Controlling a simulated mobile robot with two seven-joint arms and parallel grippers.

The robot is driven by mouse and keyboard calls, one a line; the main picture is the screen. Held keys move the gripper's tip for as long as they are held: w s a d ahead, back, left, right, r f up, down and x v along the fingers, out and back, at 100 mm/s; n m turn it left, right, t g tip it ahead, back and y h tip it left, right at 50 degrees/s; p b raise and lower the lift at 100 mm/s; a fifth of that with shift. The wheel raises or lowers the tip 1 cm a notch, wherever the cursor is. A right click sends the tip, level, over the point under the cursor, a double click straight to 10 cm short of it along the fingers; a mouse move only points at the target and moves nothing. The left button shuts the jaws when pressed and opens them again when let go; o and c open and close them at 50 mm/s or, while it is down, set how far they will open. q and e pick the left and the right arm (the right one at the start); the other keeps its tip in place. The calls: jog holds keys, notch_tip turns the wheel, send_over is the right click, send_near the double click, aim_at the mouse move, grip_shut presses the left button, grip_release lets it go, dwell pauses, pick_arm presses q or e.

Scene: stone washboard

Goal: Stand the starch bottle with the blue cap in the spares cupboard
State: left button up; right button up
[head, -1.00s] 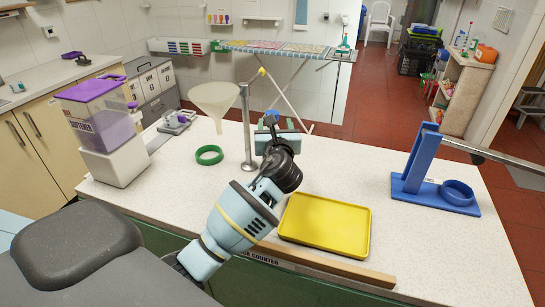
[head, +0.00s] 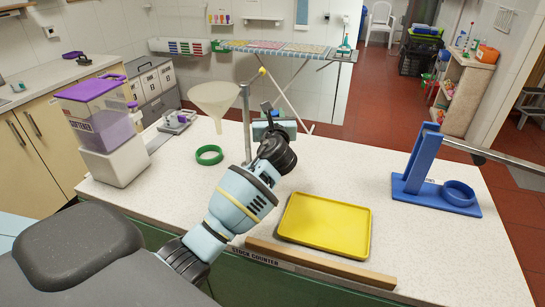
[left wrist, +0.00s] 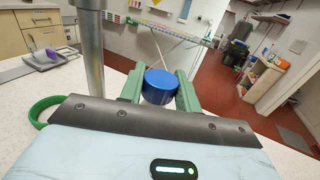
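The starch bottle shows only by its blue cap (left wrist: 160,86), between the two green fingers in the left wrist view. My left gripper (left wrist: 161,88) appears closed on both sides of it. The bottle's body is hidden behind the gripper. In the head view the left gripper (head: 273,114) is over the far part of the counter, just right of the metal post, with a bit of blue cap showing. I cannot tell whether the bottle's base touches the counter. My right gripper is not in view. No cupboard can be identified as the spares cupboard.
The metal post (head: 247,125) stands close beside the left gripper, near a funnel (head: 214,101) and green ring (head: 209,154). A yellow tray (head: 325,225), wooden strip (head: 320,263) and blue stand (head: 436,190) are on the counter (head: 430,255). A purple-topped dispenser (head: 105,125) stands left.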

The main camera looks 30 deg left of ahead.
pick_arm(q)
grip_shut()
jog(key=shift+r, duration=0.1)
